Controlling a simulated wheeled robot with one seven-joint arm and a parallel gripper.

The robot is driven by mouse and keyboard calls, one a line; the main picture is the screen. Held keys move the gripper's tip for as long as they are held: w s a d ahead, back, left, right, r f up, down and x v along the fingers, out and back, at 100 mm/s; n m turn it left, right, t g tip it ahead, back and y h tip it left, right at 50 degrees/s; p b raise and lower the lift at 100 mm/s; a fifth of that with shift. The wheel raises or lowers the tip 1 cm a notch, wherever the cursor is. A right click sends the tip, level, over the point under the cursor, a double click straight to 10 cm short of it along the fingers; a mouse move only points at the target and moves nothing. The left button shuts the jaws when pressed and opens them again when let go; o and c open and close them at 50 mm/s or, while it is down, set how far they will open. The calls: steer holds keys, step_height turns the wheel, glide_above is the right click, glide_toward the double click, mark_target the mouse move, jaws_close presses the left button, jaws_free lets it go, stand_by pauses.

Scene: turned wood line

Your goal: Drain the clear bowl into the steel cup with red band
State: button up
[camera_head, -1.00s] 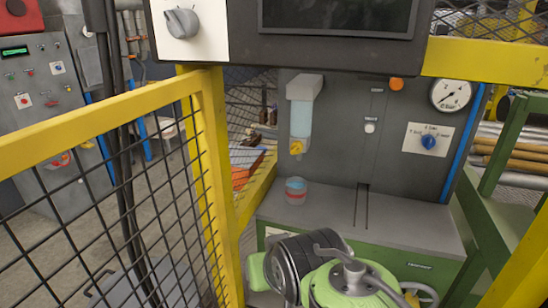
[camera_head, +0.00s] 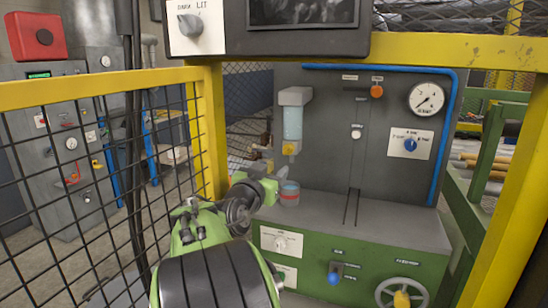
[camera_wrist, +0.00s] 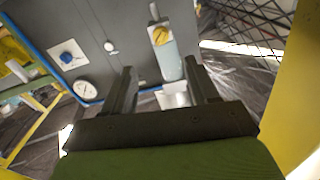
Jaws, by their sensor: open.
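The clear bowl (camera_head: 293,122) hangs from a grey housing on the panel and holds pale blue liquid. A yellow drain knob (camera_head: 290,148) is at its lower end. The steel cup with red band (camera_head: 290,193) stands upright on the grey ledge below the knob. My gripper (camera_head: 262,168) is just left of the cup and knob, partly hidden by my arm. In the wrist view my gripper (camera_wrist: 158,66) is open and empty, with the bowl (camera_wrist: 169,63) and knob (camera_wrist: 159,35) seen beyond and between its fingers. The cup is not clearly visible there.
A yellow mesh fence (camera_head: 100,95) stands on the left, its post near my arm. The panel carries a gauge (camera_head: 427,98), a blue knob (camera_head: 410,144) and an orange button (camera_head: 376,91). The ledge (camera_head: 390,214) right of the cup is clear.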

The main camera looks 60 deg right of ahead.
mark_target(287, 153)
steer(key=d, duration=0.4)
steer(key=w+d+p, duration=0.1)
steer(key=d, duration=0.4)
steer(key=w+d, duration=0.1)
steer(key=d, duration=0.3)
steer(key=shift+w+d+p, duration=0.1)
steer(key=shift+d+p, duration=0.2)
steer(key=shift+d, duration=0.05)
steer(key=c, duration=1)
steer(key=shift+c, duration=0.2)
